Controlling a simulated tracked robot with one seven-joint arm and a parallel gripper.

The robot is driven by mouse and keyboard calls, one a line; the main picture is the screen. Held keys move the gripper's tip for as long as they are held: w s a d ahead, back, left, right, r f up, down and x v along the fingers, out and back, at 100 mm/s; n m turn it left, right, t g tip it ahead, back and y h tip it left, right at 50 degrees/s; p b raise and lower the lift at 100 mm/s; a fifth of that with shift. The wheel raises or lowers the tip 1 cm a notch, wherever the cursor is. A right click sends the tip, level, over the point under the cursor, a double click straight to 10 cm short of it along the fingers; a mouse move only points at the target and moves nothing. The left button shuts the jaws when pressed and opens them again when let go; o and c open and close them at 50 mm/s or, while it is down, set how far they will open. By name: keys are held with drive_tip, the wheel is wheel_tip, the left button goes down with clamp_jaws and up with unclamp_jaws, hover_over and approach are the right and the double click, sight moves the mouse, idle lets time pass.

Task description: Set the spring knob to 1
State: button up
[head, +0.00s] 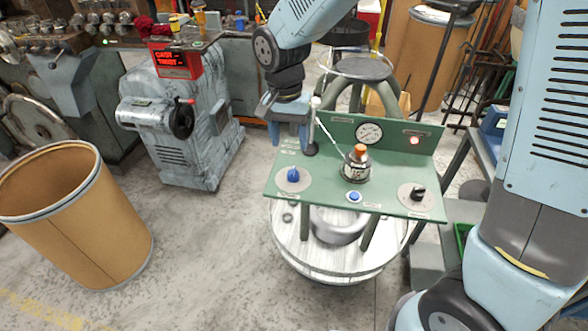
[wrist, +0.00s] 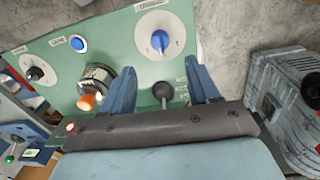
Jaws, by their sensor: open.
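The green control panel (head: 330,197) carries a blue knob (head: 293,175) on a pale round dial at its left, and a black knob (head: 418,193) on a similar dial at its right. The labels are too small to read, so I cannot tell which is the spring knob. In the wrist view the blue knob (wrist: 160,42) lies beyond the fingertips, and the black knob (wrist: 36,73) is at far left. My gripper (head: 291,138) is open and empty, above the panel's back left edge.
An orange-topped metal piece (head: 358,162) stands mid-panel, with a blue button (head: 354,196) in front. A gauge (head: 369,133) and red lamp (head: 414,140) are on the panel's upright back. A grey machine (head: 187,130) and brown drum (head: 78,213) stand left, with open floor between drum and panel.

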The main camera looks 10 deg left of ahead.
sight(293, 170)
drive_tip(key=f, duration=1)
drive_tip(key=shift+d+f, duration=0.2)
drive_tip(key=shift+d, duration=0.1)
drive_tip(key=shift+c, duration=0.3)
drive_tip(key=c, duration=0.9)
drive_tip(key=shift+d, duration=0.2)
drive_tip(key=shift+c, duration=0.4)
drive_tip(key=shift+a, duration=0.1)
